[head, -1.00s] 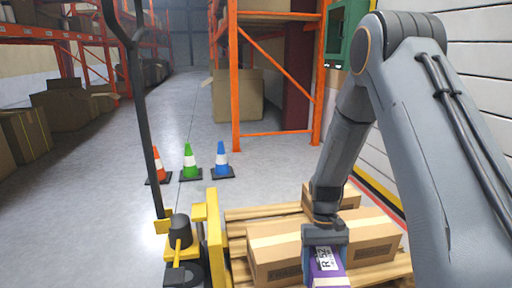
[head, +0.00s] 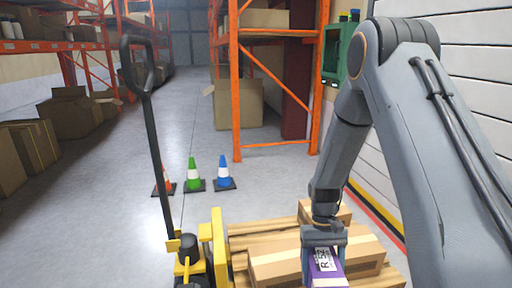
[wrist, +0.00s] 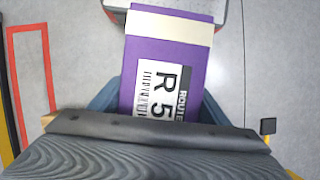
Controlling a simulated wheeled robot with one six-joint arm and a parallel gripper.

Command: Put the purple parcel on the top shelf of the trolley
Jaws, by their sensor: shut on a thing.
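The purple parcel (head: 325,271) has a white label with "R 5" on it and a pale band. It also shows large in the wrist view (wrist: 170,65). My gripper (head: 324,240) is shut on the parcel and holds it in front of the cardboard boxes in the head view. In the wrist view, the parcel sticks out beyond the dark gripper body (wrist: 150,140). I cannot make out the trolley in the head view. A grey thing with a red edge (wrist: 229,20) shows partly behind the parcel in the wrist view; I cannot tell what it is.
A yellow pallet truck (head: 219,250) with a black handle stands beside a wooden pallet (head: 245,238) bearing cardboard boxes (head: 365,258). Orange, green (head: 193,174) and blue cones (head: 224,173) stand on the floor. An orange rack (head: 237,90) is behind. The left aisle floor is open.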

